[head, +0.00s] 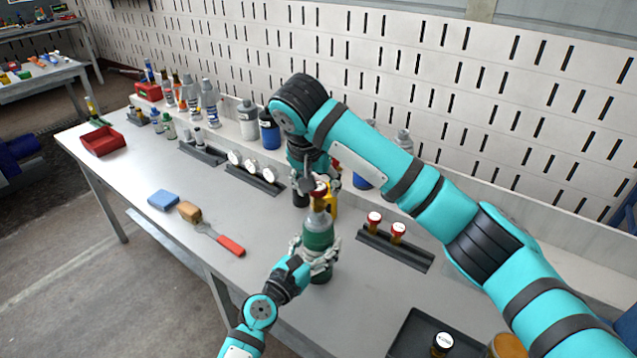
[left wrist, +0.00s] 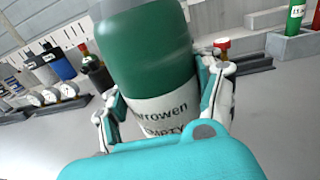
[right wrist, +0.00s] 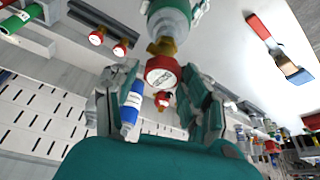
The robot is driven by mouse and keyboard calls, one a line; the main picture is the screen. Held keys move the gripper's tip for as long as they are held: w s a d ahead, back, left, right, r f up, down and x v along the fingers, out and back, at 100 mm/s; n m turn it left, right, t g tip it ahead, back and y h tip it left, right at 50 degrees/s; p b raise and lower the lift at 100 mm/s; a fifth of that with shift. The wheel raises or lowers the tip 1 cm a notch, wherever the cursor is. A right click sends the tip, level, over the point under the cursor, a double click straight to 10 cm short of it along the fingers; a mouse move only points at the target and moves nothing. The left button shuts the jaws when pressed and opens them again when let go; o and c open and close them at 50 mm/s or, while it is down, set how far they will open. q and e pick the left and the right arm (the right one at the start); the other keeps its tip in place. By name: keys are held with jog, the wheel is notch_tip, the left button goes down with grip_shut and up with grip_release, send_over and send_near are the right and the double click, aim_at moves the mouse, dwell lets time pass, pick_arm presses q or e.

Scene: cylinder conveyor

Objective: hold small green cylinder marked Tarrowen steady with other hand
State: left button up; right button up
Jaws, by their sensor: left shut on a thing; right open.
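The green cylinder marked Tarrowen (head: 318,232) stands upright on the workbench, with a white label band reading "Tarrowen" and "EMPTY" low on its body in the left wrist view (left wrist: 150,60). My left gripper (head: 314,256) is shut around its lower body; its fingers flank the label (left wrist: 165,105). Whether the fingers touch the cap cannot be told.
A black rack (head: 395,248) with red-capped small pieces stands to the right. A dark tray (head: 420,340) is at the front right. Bottles line the back ledge.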

jog(key=n+y, duration=0.1)
jog(key=n, duration=0.2)
jog(key=n+y, duration=0.1)
jog(key=n, duration=0.2)
dwell(0.3)
jog(key=n+y, duration=0.1)
jog(key=n, duration=0.1)
jog(key=n+y, duration=0.1)
jog(key=n, duration=0.2)
jog(key=shift+n+g, duration=0.3)
jog(key=shift+g, duration=0.1)
jog(key=n+g, duration=0.1)
jog(key=n, duration=0.2)
jog(key=n+g+y, duration=0.1)
jog(key=n, duration=0.2)
jog(key=shift+y, duration=0.3)
